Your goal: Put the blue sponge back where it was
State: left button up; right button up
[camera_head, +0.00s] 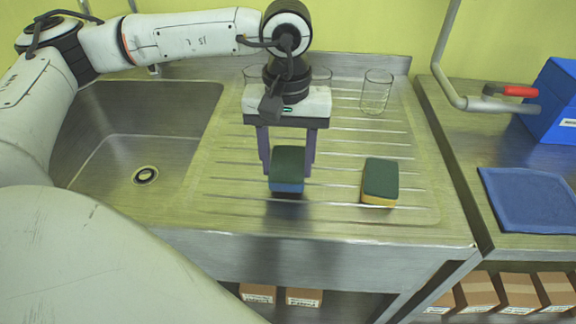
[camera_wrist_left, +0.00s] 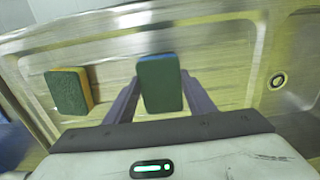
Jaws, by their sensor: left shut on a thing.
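The blue sponge (camera_head: 287,170) has a dark green top and a blue lower side. It is between the fingers of my left gripper (camera_head: 288,172), which is shut on it over the ribbed steel drainboard. Whether the sponge touches the drainboard is hard to tell. In the left wrist view the sponge (camera_wrist_left: 160,84) shows its green face between the two purple-grey fingers. A second sponge, yellow with a green top (camera_head: 380,182), lies to the right on the drainboard; it also shows in the left wrist view (camera_wrist_left: 66,92). My right gripper is not in view.
The sink basin (camera_head: 110,125) with its drain is left of the drainboard (camera_head: 330,210). Glass beakers (camera_head: 377,92) stand at the back. A blue mat (camera_head: 530,198), a blue box (camera_head: 553,105) and a red-handled tap (camera_head: 515,91) are at the right. Boxes sit below.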

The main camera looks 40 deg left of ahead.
aim_at(287, 167)
pick_arm(q)
jog(key=shift+f, duration=1.2)
jog(key=o, duration=1)
notch_tip(287, 167, up, 12)
jog(key=shift+r+b, duration=0.2)
jog(key=shift+b, duration=0.2)
